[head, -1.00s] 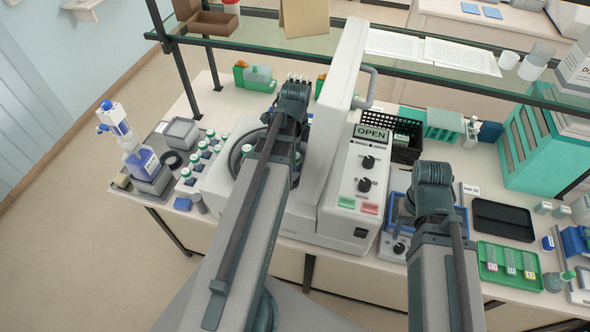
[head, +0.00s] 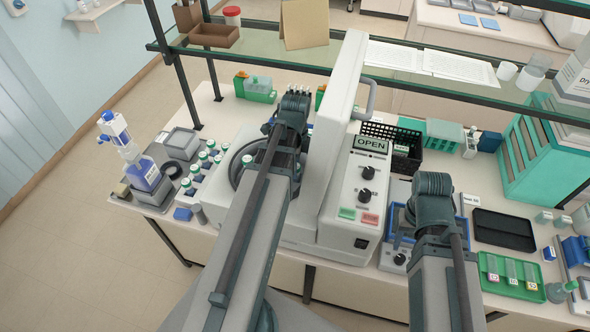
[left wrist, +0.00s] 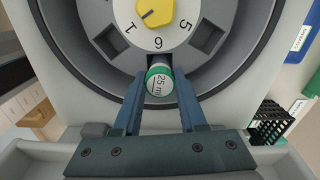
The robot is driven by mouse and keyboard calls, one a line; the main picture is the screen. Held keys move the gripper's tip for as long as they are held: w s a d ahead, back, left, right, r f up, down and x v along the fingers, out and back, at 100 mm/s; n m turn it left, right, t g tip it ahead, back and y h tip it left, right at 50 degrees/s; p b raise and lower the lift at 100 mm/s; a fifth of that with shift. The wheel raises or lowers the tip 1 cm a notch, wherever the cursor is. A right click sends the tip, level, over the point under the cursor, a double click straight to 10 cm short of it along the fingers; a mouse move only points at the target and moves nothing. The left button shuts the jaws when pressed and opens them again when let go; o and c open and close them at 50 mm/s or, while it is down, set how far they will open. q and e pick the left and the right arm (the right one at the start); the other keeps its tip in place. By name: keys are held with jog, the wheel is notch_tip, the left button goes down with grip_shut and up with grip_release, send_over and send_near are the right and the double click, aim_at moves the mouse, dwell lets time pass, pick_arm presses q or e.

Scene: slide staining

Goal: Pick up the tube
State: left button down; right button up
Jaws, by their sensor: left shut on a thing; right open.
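The tube (left wrist: 159,82), with a green band and a "25 ml" mark on its white end, shows in the left wrist view at the rotor (left wrist: 205,48) of the open centrifuge, beside number 6. My left gripper (left wrist: 160,76) has its two blue fingers shut on the tube, one on each side. How deep the tube sits in its slot cannot be told. In the head view my left arm covers the tube and most of the rotor. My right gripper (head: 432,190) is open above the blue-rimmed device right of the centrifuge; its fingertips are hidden.
The raised centrifuge lid (head: 340,100) stands right of my left arm. The control panel (head: 364,195) reads OPEN. Several capped tubes (head: 204,160) stand left of the centrifuge. A black basket (head: 385,150) is behind the panel, and a glass shelf (head: 380,75) crosses above the bench.

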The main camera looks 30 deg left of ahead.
pick_arm(q)
notch_tip(320, 180, up, 10)
jog(key=p, duration=0.9)
jog(key=shift+p, duration=0.4)
jog(key=shift+s, duration=0.1)
